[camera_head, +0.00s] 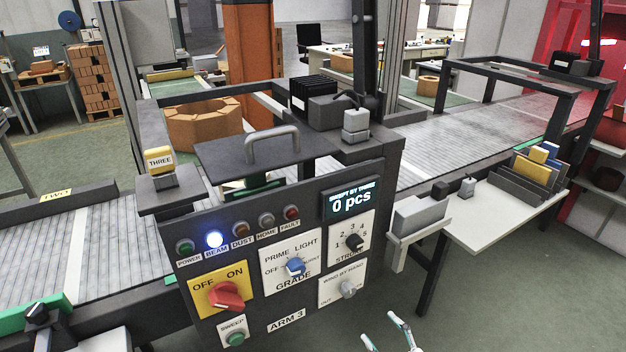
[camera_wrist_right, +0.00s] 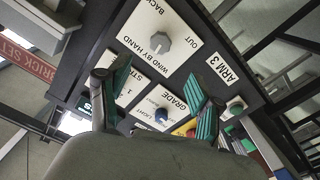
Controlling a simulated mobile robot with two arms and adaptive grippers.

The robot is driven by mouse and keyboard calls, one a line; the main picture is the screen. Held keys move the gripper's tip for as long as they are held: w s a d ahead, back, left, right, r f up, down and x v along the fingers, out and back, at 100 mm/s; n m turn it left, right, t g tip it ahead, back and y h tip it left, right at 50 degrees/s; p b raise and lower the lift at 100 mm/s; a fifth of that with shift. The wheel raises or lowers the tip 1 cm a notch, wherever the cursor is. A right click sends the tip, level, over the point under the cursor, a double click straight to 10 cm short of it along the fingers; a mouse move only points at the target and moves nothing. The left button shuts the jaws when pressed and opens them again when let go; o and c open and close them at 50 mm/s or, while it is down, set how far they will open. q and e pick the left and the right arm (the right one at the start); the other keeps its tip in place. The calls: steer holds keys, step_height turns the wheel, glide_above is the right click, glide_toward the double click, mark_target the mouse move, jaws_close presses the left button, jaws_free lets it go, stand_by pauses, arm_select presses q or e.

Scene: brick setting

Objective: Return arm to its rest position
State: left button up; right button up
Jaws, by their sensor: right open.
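My right gripper (camera_head: 384,328) shows at the bottom edge of the head view, low and in front of the control panel (camera_head: 308,226). Its two fingers are apart with nothing between them. In the right wrist view the open gripper (camera_wrist_right: 157,84) has green-padded fingers and faces the panel, which appears upside down. The grey WIND BY HAND knob (camera_wrist_right: 160,41) and blue GRADE knob (camera_wrist_right: 161,115) show beyond the fingers, apart from them. The rest of my right arm is mostly out of the head view. My left gripper is not in view.
The panel carries a red OFF/ON knob (camera_head: 226,295), a black STROKE knob (camera_head: 354,242) and a green SWEEP button (camera_head: 236,339). Its display (camera_head: 351,199) reads 0 pcs; the BEAM lamp (camera_head: 214,239) is lit. A white side table (camera_head: 500,215) stands right. Floor below it is clear.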

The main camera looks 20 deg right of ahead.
steer(key=s+a+f+m+g+h+p, duration=0.15)
steer(key=s+f+g, duration=0.25)
steer(key=f, duration=0.9)
steer(key=s+a+f+m+g, duration=0.1)
steer(key=s+f+m+g, duration=0.2)
steer(key=f, duration=0.9)
steer(key=s+a+f+g, duration=0.2)
steer(key=s+f, duration=0.3)
steer(key=s, duration=0.3)
steer(key=s+a+f+g, duration=0.2)
steer(key=s+f+g, duration=0.2)
steer(key=s+f, duration=0.2)
steer(key=s+a+f+n+g, duration=0.1)
steer(key=s+a+f+g, duration=0.2)
steer(key=s+f, duration=0.3)
steer(key=s+g, duration=0.1)
steer(key=s, duration=0.4)
steer(key=shift+p, duration=0.3)
